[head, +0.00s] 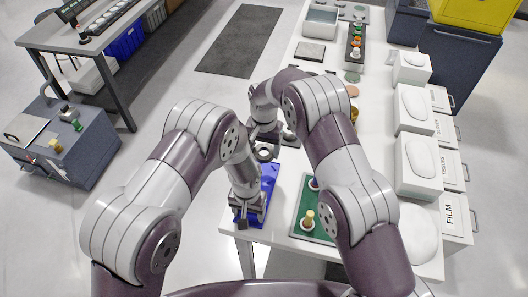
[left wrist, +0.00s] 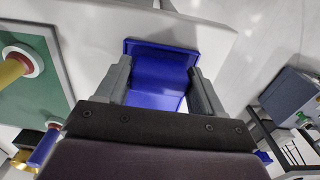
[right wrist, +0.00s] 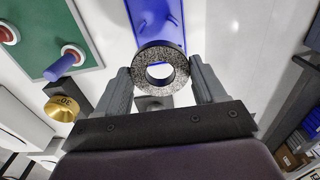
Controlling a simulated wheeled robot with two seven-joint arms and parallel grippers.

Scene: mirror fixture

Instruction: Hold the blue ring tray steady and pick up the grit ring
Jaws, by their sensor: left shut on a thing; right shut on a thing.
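The blue ring tray (head: 269,182) lies near the left edge of the white table. My left gripper (head: 249,212) is shut on its near end; in the left wrist view the tray (left wrist: 158,72) sits between the two fingers (left wrist: 157,80). The grit ring (head: 264,153), dark and speckled with a centre hole, is at the far end of the tray. My right gripper (right wrist: 160,78) is shut on the ring, which shows between its fingers in the right wrist view (right wrist: 160,54). The gap between ring and tray cannot be told.
A green tray (head: 301,232) with a yellow-handled piece (head: 308,218) and a blue-handled piece stands to the right, partly hidden by my right arm. A gold angle-marked piece (right wrist: 62,107) is near the right gripper. White boxes (head: 415,166) line the right side.

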